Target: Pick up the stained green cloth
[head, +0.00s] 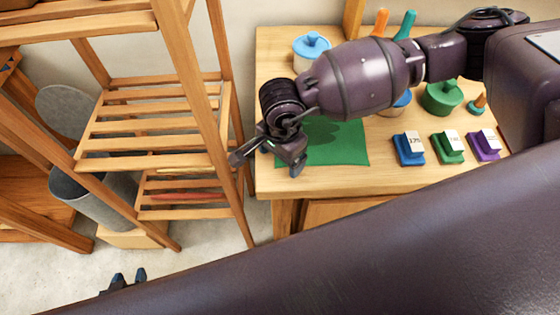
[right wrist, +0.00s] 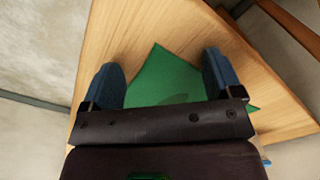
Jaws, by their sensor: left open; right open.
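The green cloth (head: 345,155) lies flat on the wooden table near its left front edge. A darker patch shows on it; I cannot tell stain from shadow. My right gripper (head: 268,161) is open and empty, by the table's left edge to the left of the cloth in the head view; the arm hides the cloth's back part. In the right wrist view the cloth (right wrist: 160,72) shows between and beyond the two blue fingers of the gripper (right wrist: 161,80). My left gripper (head: 124,280) is open, low at the bottom left, mostly hidden by my arm.
A slatted wooden shelf (head: 150,125) stands close left of the table.

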